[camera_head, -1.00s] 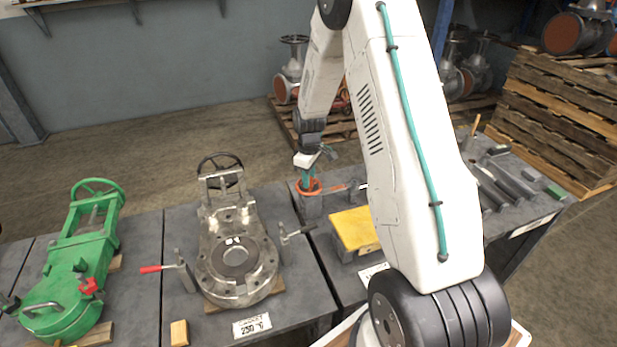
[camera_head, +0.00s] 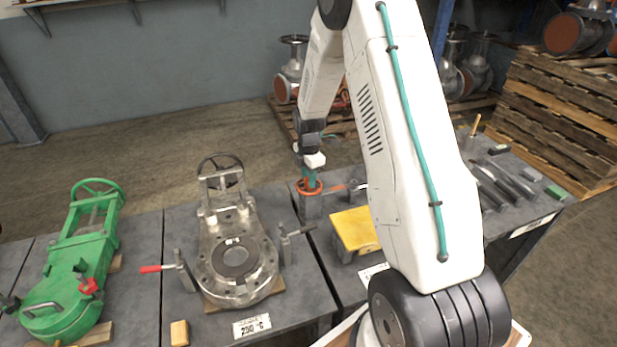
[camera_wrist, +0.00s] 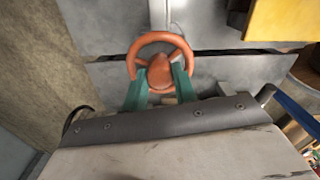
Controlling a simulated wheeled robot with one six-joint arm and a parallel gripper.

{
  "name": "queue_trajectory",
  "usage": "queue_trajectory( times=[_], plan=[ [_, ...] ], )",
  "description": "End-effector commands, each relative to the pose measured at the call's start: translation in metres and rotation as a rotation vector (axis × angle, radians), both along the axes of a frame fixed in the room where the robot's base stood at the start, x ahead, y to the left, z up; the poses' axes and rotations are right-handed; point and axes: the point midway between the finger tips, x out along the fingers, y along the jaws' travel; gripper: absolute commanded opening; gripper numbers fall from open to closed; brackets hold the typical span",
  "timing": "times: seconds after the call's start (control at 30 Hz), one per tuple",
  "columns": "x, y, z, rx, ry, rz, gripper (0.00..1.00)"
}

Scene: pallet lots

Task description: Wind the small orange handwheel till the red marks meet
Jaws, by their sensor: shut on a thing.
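The small orange handwheel (camera_head: 309,187) sits on a grey block at the back of the right-hand bench. In the wrist view the handwheel (camera_wrist: 160,68) shows its round rim, spokes and hub. My gripper (camera_head: 310,180) points down at it from above, and its teal fingers (camera_wrist: 160,84) reach the hub, one on each side. The gripper is shut on the handwheel. The lower rim is partly hidden behind the fingers. I cannot make out any red marks in either view.
A grey valve body (camera_head: 236,262) with a dark handwheel is on the middle bench, and a green valve (camera_head: 75,270) is on the left. Dark tools (camera_head: 493,182) lie to the right.

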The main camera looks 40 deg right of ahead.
Motion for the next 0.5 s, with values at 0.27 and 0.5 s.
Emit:
queue_trajectory(
  times=[0.27, 0.5],
  plan=[
    [0.0043, 0.0001, 0.0028, -0.004, -0.011, 0.263, 0.05],
    [0.0042, 0.0002, 0.0028, -0.005, -0.010, 0.478, 0.05]
  ],
)
